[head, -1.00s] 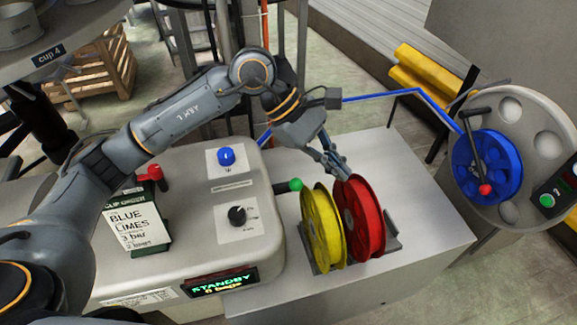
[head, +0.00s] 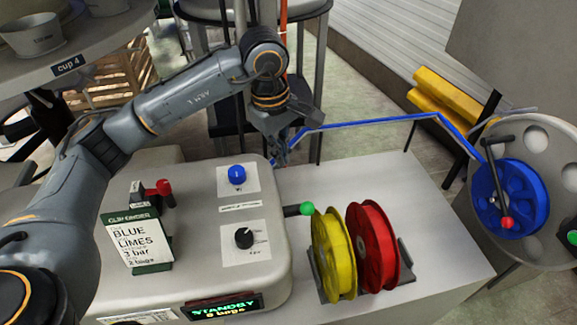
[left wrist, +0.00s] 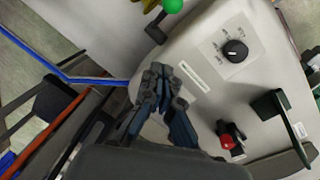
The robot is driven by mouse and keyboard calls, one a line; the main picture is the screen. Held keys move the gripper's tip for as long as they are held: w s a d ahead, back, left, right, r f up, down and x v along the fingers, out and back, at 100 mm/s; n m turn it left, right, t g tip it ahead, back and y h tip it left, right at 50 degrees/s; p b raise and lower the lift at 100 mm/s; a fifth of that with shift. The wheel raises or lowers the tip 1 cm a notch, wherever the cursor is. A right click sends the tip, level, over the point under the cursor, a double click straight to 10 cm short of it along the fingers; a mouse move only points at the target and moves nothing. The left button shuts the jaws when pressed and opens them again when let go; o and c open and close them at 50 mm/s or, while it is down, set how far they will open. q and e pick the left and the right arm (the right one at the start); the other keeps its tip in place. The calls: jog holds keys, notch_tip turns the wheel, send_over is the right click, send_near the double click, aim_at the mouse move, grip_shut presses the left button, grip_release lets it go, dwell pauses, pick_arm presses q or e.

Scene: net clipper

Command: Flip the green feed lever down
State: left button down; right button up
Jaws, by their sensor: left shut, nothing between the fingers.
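The green feed lever (head: 306,209) has a green ball knob on a short dark arm. It sticks out roughly level from the right side of the grey machine (head: 205,262), just left of the yellow reel. In the left wrist view the green knob (left wrist: 172,5) is at the top edge, partly cut off. My left gripper (head: 283,158) is shut and empty near the machine's back right corner, behind and apart from the lever. In the left wrist view its closed fingertips (left wrist: 158,75) show over the machine's edge. My right gripper is not in view.
A yellow reel (head: 332,256) and a red reel (head: 372,246) stand right of the lever. Blue netting (head: 370,123) runs behind to a blue reel (head: 510,200). A red-knobbed lever (head: 160,188) and an order card (head: 137,242) are on the left. The white top behind the reels is clear.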

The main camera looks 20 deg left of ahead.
pick_arm(q)
jog(key=s+d+f+p, duration=0.1)
jog(key=d+f+p, duration=0.3)
jog(key=f, duration=0.5)
jog(key=shift+f+p, duration=0.2)
jog(key=shift+p, duration=0.15)
